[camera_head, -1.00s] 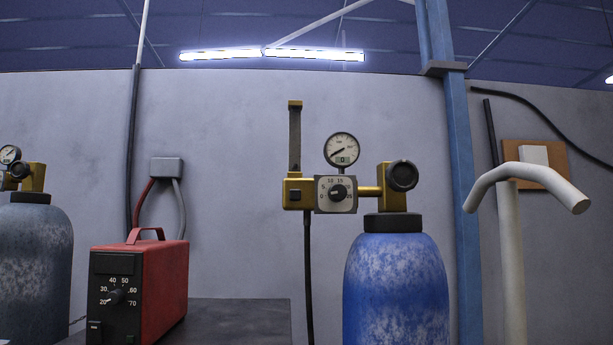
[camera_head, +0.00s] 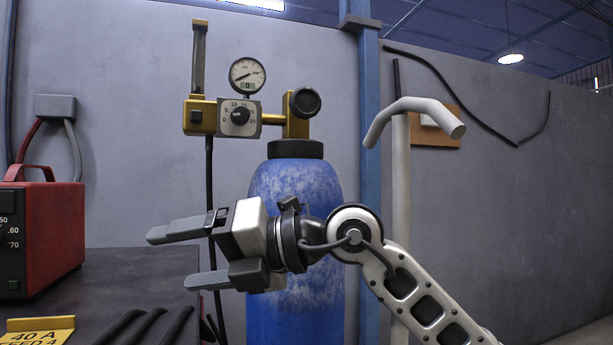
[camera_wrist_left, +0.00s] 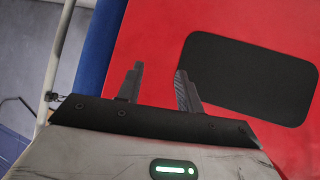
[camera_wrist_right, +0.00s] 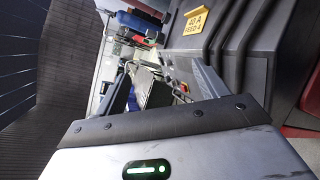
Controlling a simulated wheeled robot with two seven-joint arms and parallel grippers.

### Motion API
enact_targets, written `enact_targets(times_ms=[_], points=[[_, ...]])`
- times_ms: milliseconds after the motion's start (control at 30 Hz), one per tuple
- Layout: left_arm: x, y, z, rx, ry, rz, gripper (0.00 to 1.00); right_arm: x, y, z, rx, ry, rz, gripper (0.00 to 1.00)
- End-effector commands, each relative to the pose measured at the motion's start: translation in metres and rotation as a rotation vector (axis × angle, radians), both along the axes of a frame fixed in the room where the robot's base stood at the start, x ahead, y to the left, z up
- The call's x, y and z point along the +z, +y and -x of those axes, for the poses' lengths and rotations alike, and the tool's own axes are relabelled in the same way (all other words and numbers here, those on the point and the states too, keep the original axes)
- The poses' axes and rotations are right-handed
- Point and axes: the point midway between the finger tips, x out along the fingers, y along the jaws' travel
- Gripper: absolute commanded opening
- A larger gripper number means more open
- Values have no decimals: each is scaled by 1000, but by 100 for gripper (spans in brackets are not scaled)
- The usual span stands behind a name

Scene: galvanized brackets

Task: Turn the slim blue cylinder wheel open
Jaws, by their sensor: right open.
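The blue cylinder (camera_head: 292,180), with a mottled, worn surface, stands upright against the wall in the head view. A black round wheel (camera_head: 305,101) sits on its brass valve, joined to a regulator block with a dial (camera_head: 240,116) and a round gauge (camera_head: 247,75). My right gripper (camera_head: 168,259) is open and empty, below and left of the wheel, in front of the cylinder, pointing left. Its fingers also show in the right wrist view (camera_wrist_right: 160,88). My left gripper (camera_wrist_left: 160,85) shows only in its wrist view, open and empty before a red surface (camera_wrist_left: 230,25).
A red box (camera_head: 40,240) stands on a dark bench (camera_head: 130,270) at the left. A yellow 40 A sign (camera_head: 38,330) and black ribs lie in front. A blue post (camera_head: 369,180) and a pale bent pipe (camera_head: 402,180) stand right of the cylinder.

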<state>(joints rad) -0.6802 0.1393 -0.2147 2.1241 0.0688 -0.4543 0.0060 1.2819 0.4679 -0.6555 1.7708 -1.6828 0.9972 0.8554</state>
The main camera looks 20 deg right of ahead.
Motion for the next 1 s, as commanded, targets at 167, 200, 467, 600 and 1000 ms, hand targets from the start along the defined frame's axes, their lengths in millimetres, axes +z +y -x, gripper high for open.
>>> enact_targets(times_ms=[167, 200, 467, 600, 1000], points=[[-4, -2, -2, 2, -10, 17, 36, 95, -71, -18, -432, -240, 261, 72], [-5, -2, -2, 3, -10, 19, 36, 118, -89, -17, -534, -276, 286, 72], [-4, -3, -2, 3, -15, 29, 36, 219, -176, 22, -995, -400, 269, 72], [-2, -3, -1, 4, -15, 30, 36, 233, -188, 27, -1061, -410, 253, 72], [8, 1, 3, 1, 7, -8, 36, 236, -186, -45, -1060, -408, 256, 72]])
